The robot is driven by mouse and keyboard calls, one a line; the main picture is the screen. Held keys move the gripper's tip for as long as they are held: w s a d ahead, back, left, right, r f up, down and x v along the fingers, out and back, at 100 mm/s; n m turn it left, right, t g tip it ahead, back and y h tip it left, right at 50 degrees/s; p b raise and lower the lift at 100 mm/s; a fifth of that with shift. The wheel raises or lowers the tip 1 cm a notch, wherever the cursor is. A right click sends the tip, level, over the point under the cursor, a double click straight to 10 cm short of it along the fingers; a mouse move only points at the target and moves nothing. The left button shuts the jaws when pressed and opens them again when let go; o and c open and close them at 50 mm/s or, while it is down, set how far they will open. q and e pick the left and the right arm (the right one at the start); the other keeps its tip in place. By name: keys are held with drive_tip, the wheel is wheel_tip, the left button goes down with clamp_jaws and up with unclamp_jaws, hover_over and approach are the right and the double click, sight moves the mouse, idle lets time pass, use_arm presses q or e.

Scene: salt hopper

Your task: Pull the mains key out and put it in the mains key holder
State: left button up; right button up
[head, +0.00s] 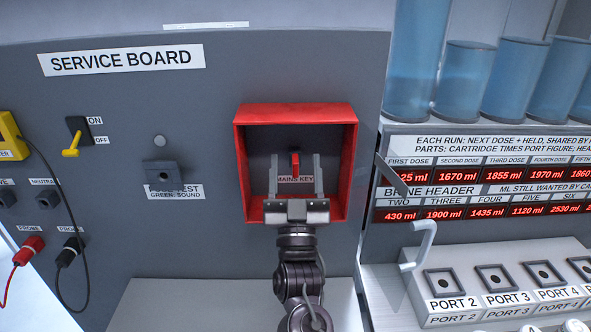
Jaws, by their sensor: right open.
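The mains key (295,160) is a small red piece inside an open red box frame on the grey service board, just above the "MAINS KEY" label (295,179). My right gripper (295,165) reaches up into the red box. Its two fingers are apart, one on each side of the key as seen from the head. I cannot tell whether the fingers touch the key. No place marked as the mains key holder is readable in view. My left gripper is not in view.
The red box walls (352,165) surround the gripper closely. A yellow-handled switch (72,148), a fuse test block (163,172) and red and black probes lie left. At right stand port blocks (497,280), a pale hook (420,245) and blue cylinders (463,80).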

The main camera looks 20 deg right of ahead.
drive_tip(key=shift+b+v, duration=1.2)
drive_tip(key=shift+v, duration=1.75)
drive_tip(key=shift+s, duration=0.1)
drive_tip(key=b, duration=0.4)
approach(295, 172)
drive_tip(key=d+v, duration=0.1)
drive_tip(key=v, duration=0.2)
drive_tip(key=shift+s+a+f, duration=0.2)
drive_tip(key=shift+a, duration=0.3)
